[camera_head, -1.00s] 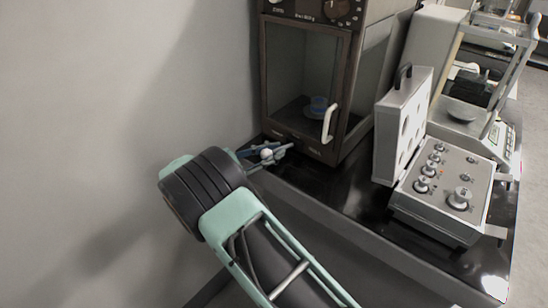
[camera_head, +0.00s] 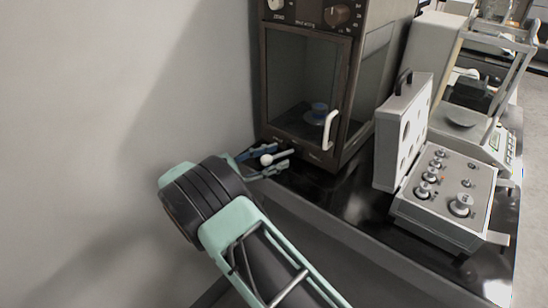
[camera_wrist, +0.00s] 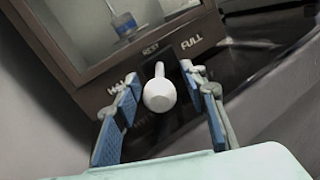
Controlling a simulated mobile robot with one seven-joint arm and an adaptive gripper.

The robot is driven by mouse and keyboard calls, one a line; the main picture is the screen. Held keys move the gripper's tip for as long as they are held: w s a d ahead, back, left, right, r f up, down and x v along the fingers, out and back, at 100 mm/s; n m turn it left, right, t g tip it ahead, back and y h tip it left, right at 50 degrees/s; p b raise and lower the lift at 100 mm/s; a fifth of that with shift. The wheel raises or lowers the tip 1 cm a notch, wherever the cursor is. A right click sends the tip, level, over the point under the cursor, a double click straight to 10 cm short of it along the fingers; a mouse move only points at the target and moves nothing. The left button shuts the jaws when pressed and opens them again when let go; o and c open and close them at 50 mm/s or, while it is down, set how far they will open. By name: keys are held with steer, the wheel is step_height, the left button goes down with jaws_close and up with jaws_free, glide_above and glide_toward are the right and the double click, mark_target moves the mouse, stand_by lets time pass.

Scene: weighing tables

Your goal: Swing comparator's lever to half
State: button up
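The comparator (camera_head: 352,148) is a brown cabinet with a glass door at the table's left end. Its lever (camera_wrist: 159,70) has a white ball knob (camera_wrist: 160,95) and sticks out low on the front, pointing toward my wrist camera. The knob also shows in the head view (camera_head: 266,160). Labels reading REST, FULL and one partly covered at left, apparently HALF, are on the front panel around the lever. My gripper (camera_wrist: 160,108) is open, with one blue-padded finger on each side of the knob. Gaps show between the knob and both fingers. The gripper also shows in the head view (camera_head: 265,162).
A white door handle (camera_head: 330,129) juts from the cabinet front above and right of my gripper. A blue object (camera_head: 319,109) stands inside behind the glass. A grey control box with open lid (camera_head: 446,200) and a balance (camera_head: 470,125) stand to the right. A wall is at left.

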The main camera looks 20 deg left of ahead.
mark_target(262, 162)
steer(key=v, duration=0.7)
steer(key=shift+s+a+r, duration=0.1)
steer(key=shift+s, duration=0.05)
steer(key=shift+c, duration=0.4)
